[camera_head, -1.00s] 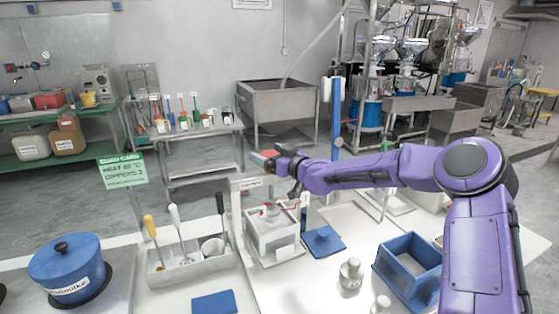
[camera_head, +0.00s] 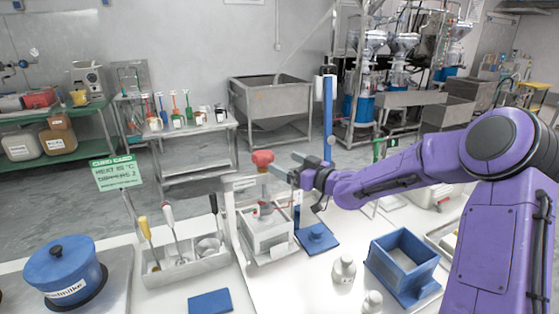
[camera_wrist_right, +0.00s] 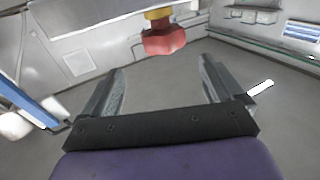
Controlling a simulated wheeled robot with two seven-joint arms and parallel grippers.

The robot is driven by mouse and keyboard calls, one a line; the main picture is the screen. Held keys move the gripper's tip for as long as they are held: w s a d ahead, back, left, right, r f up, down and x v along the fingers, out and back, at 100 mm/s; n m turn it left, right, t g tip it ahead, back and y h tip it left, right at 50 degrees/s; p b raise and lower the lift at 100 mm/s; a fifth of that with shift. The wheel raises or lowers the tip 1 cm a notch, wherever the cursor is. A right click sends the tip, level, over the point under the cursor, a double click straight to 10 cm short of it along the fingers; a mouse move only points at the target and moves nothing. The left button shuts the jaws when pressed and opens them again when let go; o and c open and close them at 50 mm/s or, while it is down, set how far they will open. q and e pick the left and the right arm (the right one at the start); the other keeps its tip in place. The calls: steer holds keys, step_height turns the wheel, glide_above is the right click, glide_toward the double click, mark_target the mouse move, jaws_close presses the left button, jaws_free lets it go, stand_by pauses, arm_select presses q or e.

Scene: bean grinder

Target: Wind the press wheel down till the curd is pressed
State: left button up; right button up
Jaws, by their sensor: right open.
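The press (camera_head: 266,238) is a white box-like frame on the worktop, with an upright screw rising from it. Its red press wheel (camera_head: 263,158) sits at the top of the screw. The wheel also shows at the top middle of the right wrist view (camera_wrist_right: 163,40), on a yellow collar. My right gripper (camera_head: 283,165) is open and empty, just right of the wheel at about its height. In the wrist view its two fingers (camera_wrist_right: 162,66) point toward the wheel, which lies beyond their tips. The curd cannot be made out. My left gripper is not in view.
Left of the press stands a utensil caddy (camera_head: 185,268) with several handles. A blue pot (camera_head: 62,268) is at far left. A blue open box (camera_head: 402,262), small white bottles (camera_head: 344,268) and a blue stand (camera_head: 328,150) are to the right. A blue mat (camera_head: 210,301) lies in front.

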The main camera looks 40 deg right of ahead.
mark_target(263, 154)
steer(key=shift+n+y, duration=0.3)
steer(key=shift+y, duration=0.2)
steer(key=p+x, duration=0.3)
steer(key=x, duration=0.6)
steer(key=shift+w, duration=0.15)
steer(key=shift+w+a, duration=0.15)
steer(key=shift+w, duration=0.1)
steer(key=shift+c, duration=0.2)
